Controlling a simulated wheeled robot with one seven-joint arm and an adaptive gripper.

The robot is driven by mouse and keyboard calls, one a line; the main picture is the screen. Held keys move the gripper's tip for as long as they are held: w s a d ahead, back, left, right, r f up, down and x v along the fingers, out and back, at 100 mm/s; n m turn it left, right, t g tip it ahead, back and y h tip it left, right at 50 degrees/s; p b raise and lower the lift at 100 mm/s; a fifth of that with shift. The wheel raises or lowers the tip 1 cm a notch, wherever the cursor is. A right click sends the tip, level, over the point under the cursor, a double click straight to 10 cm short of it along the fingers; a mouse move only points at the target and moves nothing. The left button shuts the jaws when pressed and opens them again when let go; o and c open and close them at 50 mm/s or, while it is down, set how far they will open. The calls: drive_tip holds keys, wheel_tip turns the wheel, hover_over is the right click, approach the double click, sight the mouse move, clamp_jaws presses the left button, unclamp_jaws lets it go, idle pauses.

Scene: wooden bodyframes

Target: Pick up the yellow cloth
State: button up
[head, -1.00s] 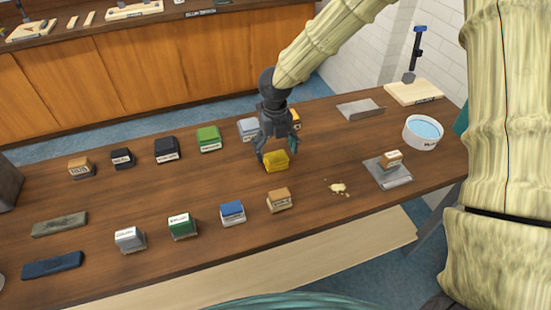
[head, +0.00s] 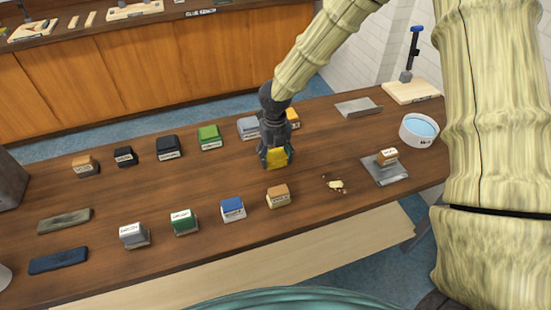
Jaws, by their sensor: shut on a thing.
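The yellow cloth (head: 277,158) is a small folded yellow block near the middle of the wooden table. My gripper (head: 276,157) points down over it from behind, with its fingers closed on the cloth's sides. The fingers partly hide the cloth. I cannot tell whether the cloth still touches the table.
Behind stand a green block (head: 209,137), a grey block (head: 249,127) and an orange block (head: 292,118). In front are a blue block (head: 233,209) and a tan block (head: 278,195). Crumbs (head: 335,184), a metal sheet (head: 385,169) and a white bowl (head: 419,130) lie to the right.

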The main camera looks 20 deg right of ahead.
sight(275, 155)
wheel_tip(275, 155, up, 10)
drive_tip(key=shift+f+b, duration=0.1)
drive_tip(key=shift+b, duration=1.1)
drive_tip(key=o, duration=0.4)
drive_tip(key=shift+c, duration=0.2)
drive_tip(key=c, duration=0.4)
